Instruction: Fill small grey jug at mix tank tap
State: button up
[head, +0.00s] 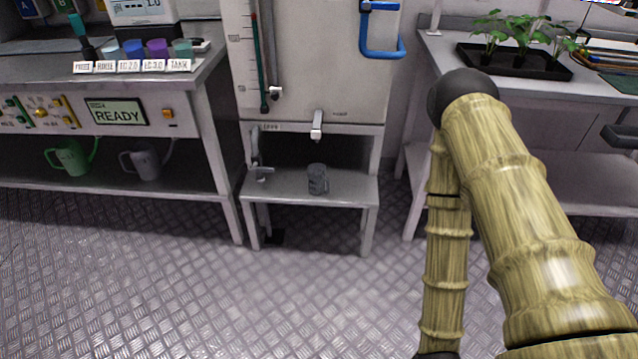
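A small dark grey jug (317,179) stands upright on the low grey shelf (352,190) under the mix tank (300,75). The tank's tap (317,125) sticks out from the tank's lower front, above the jug and apart from it. I cannot see inside the jug, and no stream shows at the tap. My arm comes up from the lower right, bends at a dark joint and runs down past the bottom edge. My gripper is out of view.
A bench on the left holds labelled cups (155,48), with a green can (72,156) and a grey can (147,160) on its lower shelf. A plant tray (515,64) sits on the right bench. The metal floor ahead is clear.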

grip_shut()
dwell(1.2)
